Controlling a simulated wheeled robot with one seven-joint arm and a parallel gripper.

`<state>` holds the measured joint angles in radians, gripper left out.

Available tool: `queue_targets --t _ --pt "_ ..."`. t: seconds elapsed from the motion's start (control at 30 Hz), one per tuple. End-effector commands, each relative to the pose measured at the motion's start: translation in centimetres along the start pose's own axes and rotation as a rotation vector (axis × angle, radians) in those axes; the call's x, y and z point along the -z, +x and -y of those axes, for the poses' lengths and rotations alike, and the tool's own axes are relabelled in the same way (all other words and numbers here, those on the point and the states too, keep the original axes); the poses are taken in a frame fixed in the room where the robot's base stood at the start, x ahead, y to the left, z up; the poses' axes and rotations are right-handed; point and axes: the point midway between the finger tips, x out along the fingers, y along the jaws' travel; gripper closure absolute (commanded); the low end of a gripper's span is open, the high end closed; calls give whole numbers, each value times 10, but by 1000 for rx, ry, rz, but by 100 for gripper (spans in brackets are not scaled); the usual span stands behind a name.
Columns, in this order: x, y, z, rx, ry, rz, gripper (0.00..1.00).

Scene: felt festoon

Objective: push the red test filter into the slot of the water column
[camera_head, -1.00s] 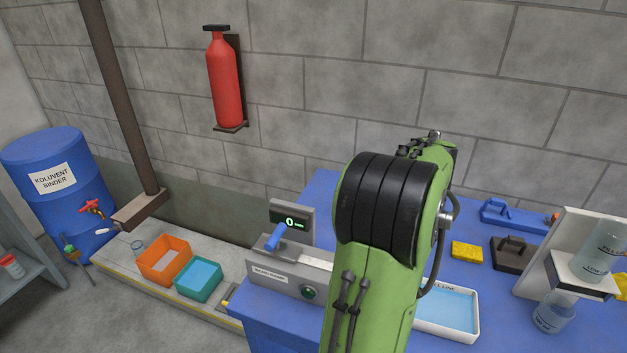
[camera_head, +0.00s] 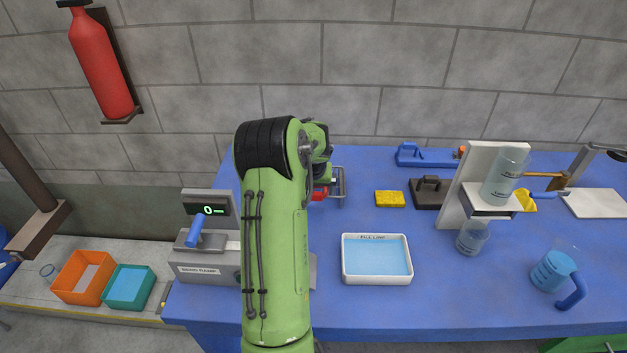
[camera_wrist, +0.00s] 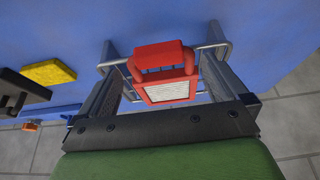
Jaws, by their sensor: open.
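The red test filter (camera_wrist: 166,92) has a red handle bar and frame around a pale mesh panel. It sits at a wire rack (camera_wrist: 278,84) on the blue table. In the head view a small red part of the filter (camera_head: 319,194) shows beside the rack (camera_head: 340,183). My gripper (camera_wrist: 161,66) is open, with one finger on each side of the filter; I cannot tell whether they touch it. In the head view my arm mostly hides the gripper. The water column (camera_head: 505,176) is a clear cylinder on a white stand at the right, above a dark-fronted shelf (camera_head: 490,205).
A white tray of blue liquid (camera_head: 377,281) lies in front. A yellow sponge (camera_head: 390,199) and dark handled block (camera_head: 430,192) stand between rack and column. A beaker (camera_head: 472,238) is under the column; a blue-handled jug (camera_head: 556,270) stands right. A grey device (camera_head: 207,257) is left.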

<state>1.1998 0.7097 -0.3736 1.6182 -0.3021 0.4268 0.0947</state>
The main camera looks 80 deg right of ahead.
Motion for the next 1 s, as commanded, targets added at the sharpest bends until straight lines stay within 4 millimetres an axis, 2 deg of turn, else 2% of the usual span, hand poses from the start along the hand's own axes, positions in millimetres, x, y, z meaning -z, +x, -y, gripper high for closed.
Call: queue_targets --t 0.03,0.1,0.33,0.63,0.87,1.0 --pt "-1 11 0 -1 0 3 0" --pt "0 19 0 0 0 1 0" --pt "0 21 0 0 0 -1 0" --pt "1 20 0 0 -1 -2 43" --pt "2 17 0 0 -1 -2 43" --pt "14 -9 0 1 -1 -7 43"
